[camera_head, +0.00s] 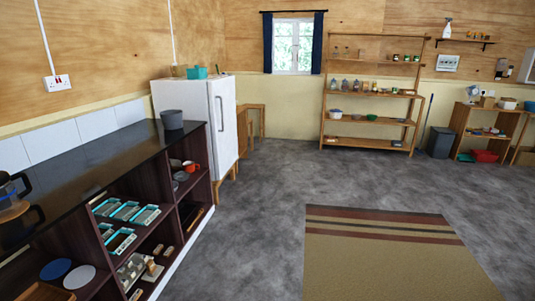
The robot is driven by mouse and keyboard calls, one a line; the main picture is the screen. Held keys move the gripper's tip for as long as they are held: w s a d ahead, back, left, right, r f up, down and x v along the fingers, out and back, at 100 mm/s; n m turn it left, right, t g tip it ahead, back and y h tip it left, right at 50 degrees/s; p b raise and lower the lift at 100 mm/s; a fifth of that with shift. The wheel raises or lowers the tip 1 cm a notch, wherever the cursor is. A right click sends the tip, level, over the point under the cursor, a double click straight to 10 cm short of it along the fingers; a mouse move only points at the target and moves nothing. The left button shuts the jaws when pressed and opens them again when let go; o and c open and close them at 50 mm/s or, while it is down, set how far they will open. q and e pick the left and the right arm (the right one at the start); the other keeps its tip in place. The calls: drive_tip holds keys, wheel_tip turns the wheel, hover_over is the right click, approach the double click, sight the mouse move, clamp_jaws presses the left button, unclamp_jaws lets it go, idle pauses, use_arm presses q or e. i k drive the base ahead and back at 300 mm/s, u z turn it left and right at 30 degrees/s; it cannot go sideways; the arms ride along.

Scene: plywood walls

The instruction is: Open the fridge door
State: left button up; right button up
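A white fridge (197,112) stands against the left wall, beyond the far end of the dark counter. Its door (224,125) faces right and looks shut. A thin vertical handle (221,118) runs along the door. Some small containers, one of them teal (197,72), sit on top of the fridge. The fridge rests on a wooden stand, partly hidden by the counter. Neither of my grippers shows in the head view.
A dark counter (100,160) with open shelves runs along the left, with a grey pot (172,119) at its far end. A striped rug (385,260) lies at the front right. Grey floor (270,200) is clear between them. A wooden shelf rack (372,132) stands at the back.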

sight(225, 144)
drive_tip(key=z, duration=0.2)
drive_tip(key=i, duration=4.55)
drive_tip(key=u, duration=0.3)
